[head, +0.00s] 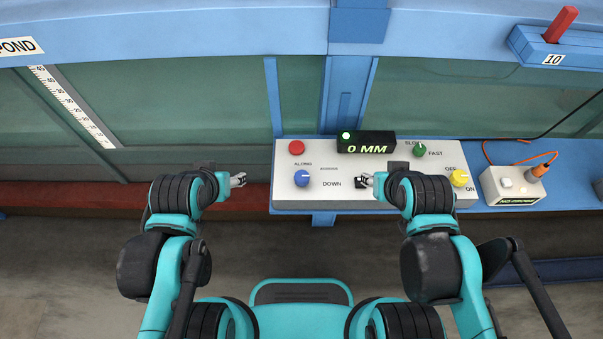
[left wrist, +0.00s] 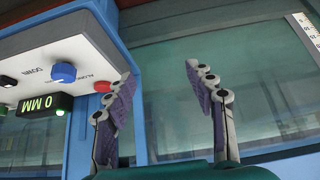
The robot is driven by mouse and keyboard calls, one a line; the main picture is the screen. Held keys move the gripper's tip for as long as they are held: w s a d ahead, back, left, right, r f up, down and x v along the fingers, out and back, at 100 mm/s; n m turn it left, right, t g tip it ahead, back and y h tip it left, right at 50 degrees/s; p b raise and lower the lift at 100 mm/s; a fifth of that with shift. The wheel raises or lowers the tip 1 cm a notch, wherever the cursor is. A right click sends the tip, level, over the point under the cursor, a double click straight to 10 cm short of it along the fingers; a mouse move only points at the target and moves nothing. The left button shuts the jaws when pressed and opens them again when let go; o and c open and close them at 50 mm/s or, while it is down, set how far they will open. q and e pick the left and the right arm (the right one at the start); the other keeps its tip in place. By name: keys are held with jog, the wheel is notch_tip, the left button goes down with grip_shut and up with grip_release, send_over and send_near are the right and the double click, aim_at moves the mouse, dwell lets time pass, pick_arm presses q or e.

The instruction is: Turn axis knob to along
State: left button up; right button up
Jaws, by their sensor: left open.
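The blue axis knob (head: 302,178) is on the sloped white control panel (head: 340,196), between the labels ALONG, above it, and DOWN, to its lower right. Which label its pointer faces is too small to tell. In the left wrist view the knob (left wrist: 62,73) is at the left, outside the jaws. My left gripper (head: 241,180) is left of the panel, apart from the knob. Its spread fingers (left wrist: 160,75) show nothing between them. My right gripper (head: 360,180) is over the panel, right of the knob and apart from it; its jaw opening is unclear.
The panel also has a red button (head: 297,148), a display reading 0 MM (head: 366,143), a green knob (head: 420,150) and a yellow knob (head: 459,178). A white box with an orange plug (head: 513,186) is at the right. Glass walls stand behind.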

pick_arm(q)
notch_tip(320, 180, up, 3)
jog(key=m+g+p, duration=0.7)
jog(key=m+p, duration=0.1)
jog(key=m, duration=0.7)
send_over(300, 176)
jog(key=shift+a+f, duration=0.1)
jog(key=shift+f, duration=0.3)
notch_tip(300, 176, down, 8)
jog(key=b, duration=0.2)
jog(key=shift+r+b, duration=0.15)
jog(key=shift+b, duration=0.2)
jog(key=c, duration=1.2)
